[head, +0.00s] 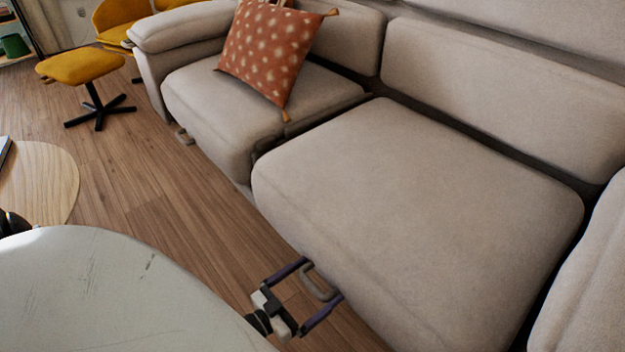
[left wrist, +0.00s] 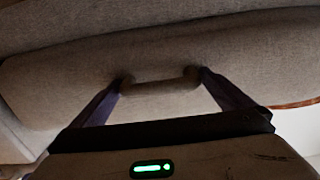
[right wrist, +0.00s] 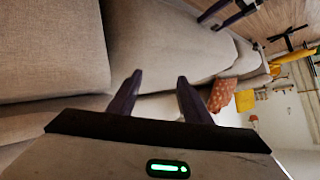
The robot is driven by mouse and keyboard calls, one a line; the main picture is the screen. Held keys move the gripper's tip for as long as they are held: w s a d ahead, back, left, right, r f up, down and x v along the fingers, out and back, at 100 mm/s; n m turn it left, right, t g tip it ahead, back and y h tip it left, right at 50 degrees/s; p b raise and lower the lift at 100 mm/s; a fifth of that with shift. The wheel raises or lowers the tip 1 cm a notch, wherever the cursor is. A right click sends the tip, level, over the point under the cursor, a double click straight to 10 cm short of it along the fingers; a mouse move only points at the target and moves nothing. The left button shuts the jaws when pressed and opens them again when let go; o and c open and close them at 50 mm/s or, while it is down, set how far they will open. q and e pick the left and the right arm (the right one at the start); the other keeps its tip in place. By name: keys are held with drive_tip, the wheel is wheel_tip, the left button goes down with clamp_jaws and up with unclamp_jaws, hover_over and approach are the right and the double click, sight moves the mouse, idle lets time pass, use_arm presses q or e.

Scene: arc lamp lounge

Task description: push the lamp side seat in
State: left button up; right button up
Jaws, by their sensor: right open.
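The lamp side seat (head: 420,190) is the beige right-hand sofa seat, if I read it rightly; the lamp itself is not in view. It sticks out further than the seat to its left. A loop handle (head: 318,284) is on its front face. My left gripper (head: 322,279) is at that front edge, fingers spread wide, one beside each end of the handle. In the left wrist view the handle (left wrist: 160,85) spans the gap between the fingertips; firm contact is unclear.
The left seat (head: 225,115) carries an orange dotted cushion (head: 268,50). A yellow stool (head: 82,68) stands further off. Wooden floor (head: 170,200) is clear between table and sofa.

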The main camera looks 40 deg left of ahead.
use_arm(q)
drive_tip(key=s+a+p, duration=0.1)
drive_tip(key=s, duration=0.9)
drive_tip(key=shift+a+p, duration=0.3)
drive_tip(key=shift+s, duration=0.1)
